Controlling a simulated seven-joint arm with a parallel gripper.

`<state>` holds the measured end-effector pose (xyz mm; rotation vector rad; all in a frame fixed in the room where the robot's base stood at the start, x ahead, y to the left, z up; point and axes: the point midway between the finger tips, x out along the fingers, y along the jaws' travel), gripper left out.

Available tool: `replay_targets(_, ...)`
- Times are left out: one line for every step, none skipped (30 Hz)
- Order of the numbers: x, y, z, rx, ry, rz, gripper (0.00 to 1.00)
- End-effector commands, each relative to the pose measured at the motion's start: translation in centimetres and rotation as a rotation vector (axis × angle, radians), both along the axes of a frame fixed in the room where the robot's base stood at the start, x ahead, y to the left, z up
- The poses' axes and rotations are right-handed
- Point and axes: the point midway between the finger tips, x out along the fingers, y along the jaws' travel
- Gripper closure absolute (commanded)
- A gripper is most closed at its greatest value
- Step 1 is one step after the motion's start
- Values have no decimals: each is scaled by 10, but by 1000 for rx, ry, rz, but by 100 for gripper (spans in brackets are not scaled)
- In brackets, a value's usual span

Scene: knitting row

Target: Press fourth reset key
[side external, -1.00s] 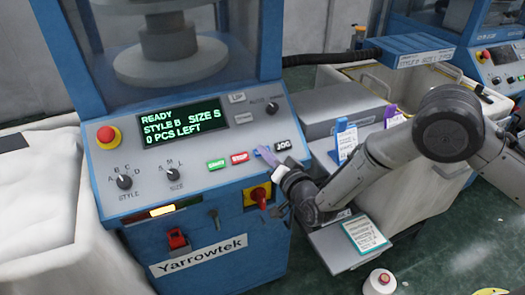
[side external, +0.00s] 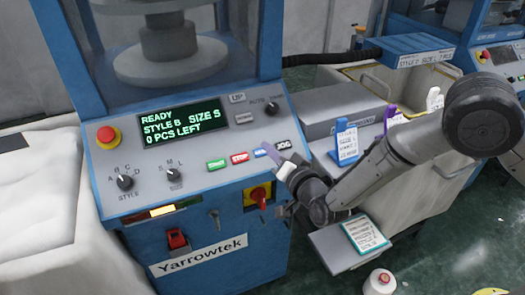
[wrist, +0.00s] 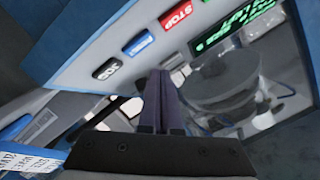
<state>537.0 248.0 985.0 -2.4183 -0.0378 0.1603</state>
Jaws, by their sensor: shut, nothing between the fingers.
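The blue key (side external: 261,153), its label not fully readable, sits on the near machine's sloped panel between the red STOP key (side external: 239,157) and the black JOG key (side external: 283,145). My gripper (side external: 271,150) is shut, with its purple fingers just right of the blue key and partly in front of the panel. In the wrist view the fingertips (wrist: 160,74) are close together and empty. The blue key (wrist: 139,45) shows beyond and left of them, with panel visible between, so they look apart from it.
The display (side external: 182,122) reads READY, STYLE B, SIZE S, 0 PCS LEFT. A green key (side external: 216,164), a red emergency button (side external: 106,135) and a red-yellow switch (side external: 259,196) are on this machine. Tagged stands (side external: 346,140) and a small shelf (side external: 340,245) lie right.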

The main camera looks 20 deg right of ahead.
Motion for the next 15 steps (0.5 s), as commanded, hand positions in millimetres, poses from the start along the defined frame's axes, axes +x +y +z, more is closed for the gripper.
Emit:
replay_targets(-3,1,5,1,-1,1,100)
replay_targets(-5,1,7,1,-1,1,100)
replay_targets(-7,1,10,2,-1,1,100)
replay_targets(-9,1,12,2,-1,1,100)
replay_targets(-10,1,13,2,-1,1,100)
replay_targets(-12,0,15,1,-1,1,100)
replay_targets(-13,0,17,1,-1,1,100)
replay_targets(-14,0,18,1,-1,1,100)
replay_targets(-15,0,19,1,-1,1,100)
replay_targets(-15,0,20,0,-1,1,100)
replay_targets(-16,0,20,0,-1,1,100)
replay_targets(-16,0,20,0,-1,1,100)
replay_targets(-16,0,20,0,0,0,100)
replay_targets(-16,0,20,0,0,0,100)
replay_targets(-16,0,20,0,0,0,100)
